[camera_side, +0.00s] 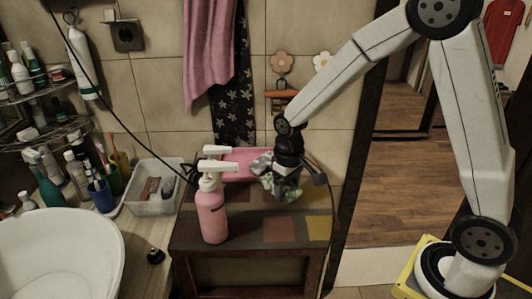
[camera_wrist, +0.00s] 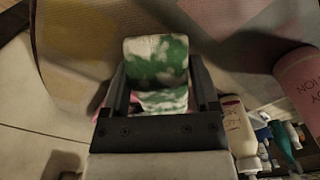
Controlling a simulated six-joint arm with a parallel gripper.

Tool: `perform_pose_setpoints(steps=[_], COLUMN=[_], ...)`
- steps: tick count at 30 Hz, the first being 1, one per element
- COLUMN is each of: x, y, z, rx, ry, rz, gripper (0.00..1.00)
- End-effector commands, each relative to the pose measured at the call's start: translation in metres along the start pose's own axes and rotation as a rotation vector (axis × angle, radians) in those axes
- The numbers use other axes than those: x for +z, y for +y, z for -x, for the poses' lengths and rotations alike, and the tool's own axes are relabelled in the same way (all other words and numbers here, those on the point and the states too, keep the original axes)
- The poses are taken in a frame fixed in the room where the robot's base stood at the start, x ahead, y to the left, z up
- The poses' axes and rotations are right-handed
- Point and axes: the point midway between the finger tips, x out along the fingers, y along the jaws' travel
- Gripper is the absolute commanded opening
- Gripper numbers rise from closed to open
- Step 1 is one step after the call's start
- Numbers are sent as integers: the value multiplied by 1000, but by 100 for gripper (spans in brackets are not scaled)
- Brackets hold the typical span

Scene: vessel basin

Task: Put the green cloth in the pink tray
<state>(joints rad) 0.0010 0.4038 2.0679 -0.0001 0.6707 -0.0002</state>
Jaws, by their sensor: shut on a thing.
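My gripper (camera_side: 286,187) is over the right part of the small wooden table, shut on the green cloth (camera_side: 268,184), which has white patches. In the wrist view the cloth (camera_wrist: 158,62) sits bunched between the two fingers of my gripper (camera_wrist: 157,85). The pink tray (camera_side: 240,157) is at the back of the table, left of my gripper and partly hidden by a bottle. A greyish patterned piece of fabric (camera_side: 261,163) shows at the tray's right end; I cannot tell whether it is part of the held cloth.
A pink pump bottle (camera_side: 212,214) stands at the table's front left, with another white pump top (camera_side: 220,150) behind it. A clear bin (camera_side: 155,187), a white basin (camera_side: 58,255) and several toiletries are left. A pink towel (camera_side: 209,50) hangs above. The table's front right is bare.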

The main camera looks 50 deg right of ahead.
Motion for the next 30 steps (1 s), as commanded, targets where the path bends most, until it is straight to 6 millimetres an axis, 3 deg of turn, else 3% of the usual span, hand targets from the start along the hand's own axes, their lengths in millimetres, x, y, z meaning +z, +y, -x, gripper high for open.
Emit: perform_pose_setpoints(steps=[11, 30], x=[36, 127], y=[2, 4], z=[38, 88], rx=[0, 1], ry=[6, 6], rz=[1, 1], gripper=[13, 13])
